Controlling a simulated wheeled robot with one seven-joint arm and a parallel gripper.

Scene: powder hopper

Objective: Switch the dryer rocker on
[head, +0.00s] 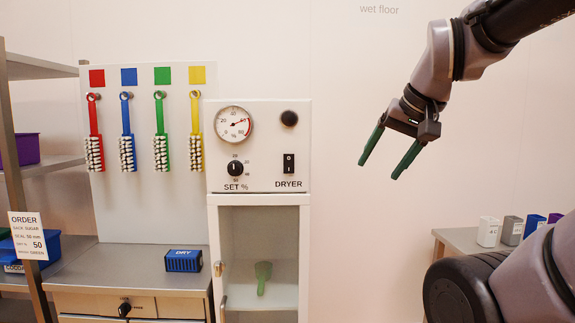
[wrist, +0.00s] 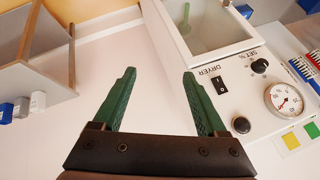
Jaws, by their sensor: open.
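The dryer rocker (head: 289,163) is a black switch above the label DRYER on the white control panel (head: 262,125). It also shows in the wrist view (wrist: 220,84), with the panel seen upside down. I cannot tell for sure which way the rocker is tipped. My gripper (head: 388,158) has green fingers. It is open and empty, held in the air to the right of the panel and apart from it. In the wrist view my gripper (wrist: 158,75) has its right finger just left of the rocker in the picture.
A SET % knob (head: 235,169), a round gauge (head: 234,124) and a dark round part (head: 289,118) share the panel. Below is a cabinet (head: 305,240) with a green scoop (head: 263,276) inside. Coloured brushes (head: 160,140) hang left. The wall right of the panel is clear.

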